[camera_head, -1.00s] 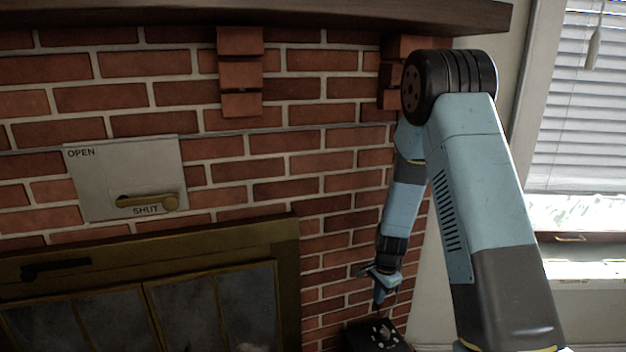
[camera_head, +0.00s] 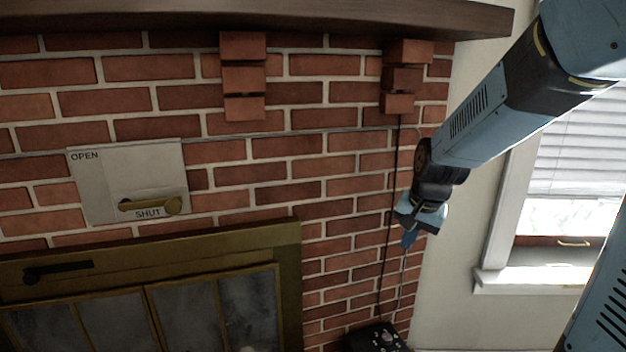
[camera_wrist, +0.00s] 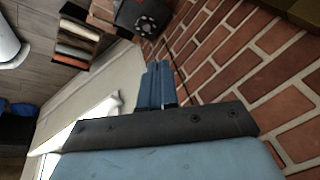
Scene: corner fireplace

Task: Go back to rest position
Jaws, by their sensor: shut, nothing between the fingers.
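My gripper (camera_head: 408,240) is in front of the right end of the brick fireplace, pointing downward. In the wrist view its two blue fingers (camera_wrist: 156,84) lie side by side, shut with nothing between them. My arm comes in from the upper right in the head view, in front of the window.
The brick fireplace (camera_head: 287,170) fills the left and middle, with a wooden mantel (camera_head: 300,18) above. An OPEN/SHUT plate (camera_head: 100,185) with a brass lever (camera_head: 150,206) is on the bricks. A black box (camera_head: 374,338) sits low right, a dark cord (camera_head: 391,220) above it. A window (camera_head: 575,150) is right.

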